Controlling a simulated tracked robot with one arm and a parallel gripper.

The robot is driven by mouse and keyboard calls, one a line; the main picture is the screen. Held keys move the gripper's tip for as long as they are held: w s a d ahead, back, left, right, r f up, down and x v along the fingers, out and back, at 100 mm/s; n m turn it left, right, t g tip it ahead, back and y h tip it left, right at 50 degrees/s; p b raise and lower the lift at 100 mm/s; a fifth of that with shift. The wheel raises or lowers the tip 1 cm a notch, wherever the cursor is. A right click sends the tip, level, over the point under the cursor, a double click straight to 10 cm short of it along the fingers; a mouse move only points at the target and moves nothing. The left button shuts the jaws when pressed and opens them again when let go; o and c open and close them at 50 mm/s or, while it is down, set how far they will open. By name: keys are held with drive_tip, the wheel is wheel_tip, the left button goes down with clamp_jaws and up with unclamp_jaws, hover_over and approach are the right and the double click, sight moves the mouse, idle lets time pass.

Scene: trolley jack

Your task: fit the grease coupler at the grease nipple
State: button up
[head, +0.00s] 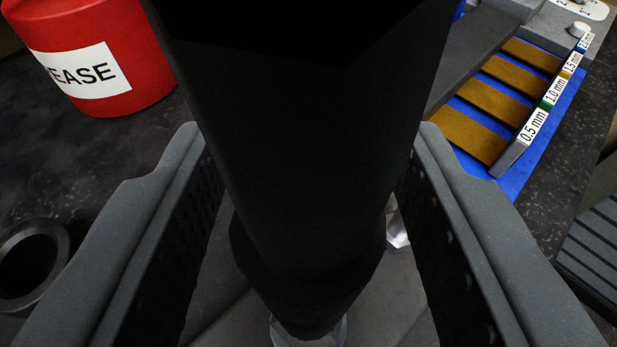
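A large black tapered body, apparently the grease coupler (305,170), fills the middle of the head view. It is wide at the top and narrows downward to a rounded dark end. A pale, glassy or metallic rim (308,330) shows under that end. My gripper (310,140) has one grey finger on each side of the black body. Both ribbed inner pads meet its outline evenly, so the gripper appears shut on it, though the contact itself is hidden. I cannot make out the grease nipple; the black body hides the middle of the scene.
A red grease tin (95,55) stands at upper left. A dark metal ring (30,262) lies at lower left. Brass-coloured strips (492,97) with thickness labels lie on a blue mat (548,150) at upper right. A dark slatted part (595,245) is at the right edge.

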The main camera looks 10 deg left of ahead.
drive_tip(key=v, duration=1.3)
drive_tip(key=shift+s, duration=0.35)
drive_tip(key=s+d+r, duration=0.1)
drive_tip(key=d+r, duration=0.3)
drive_tip(key=r, duration=0.5)
drive_tip(key=s+d+r, duration=0.2)
drive_tip(key=d+r, duration=0.2)
drive_tip(key=r, duration=0.4)
drive_tip(key=s+d+r, duration=0.1)
drive_tip(key=d+r, duration=0.3)
drive_tip(key=r, duration=0.5)
drive_tip(key=s+d+r+m+t+h, duration=0.1)
drive_tip(key=s+d+r, duration=0.5)
drive_tip(key=d+r, duration=0.1)
drive_tip(key=shift+r+h, duration=0.4)
drive_tip(key=shift+r, duration=0.1)
drive_tip(key=shift+s, duration=0.15)
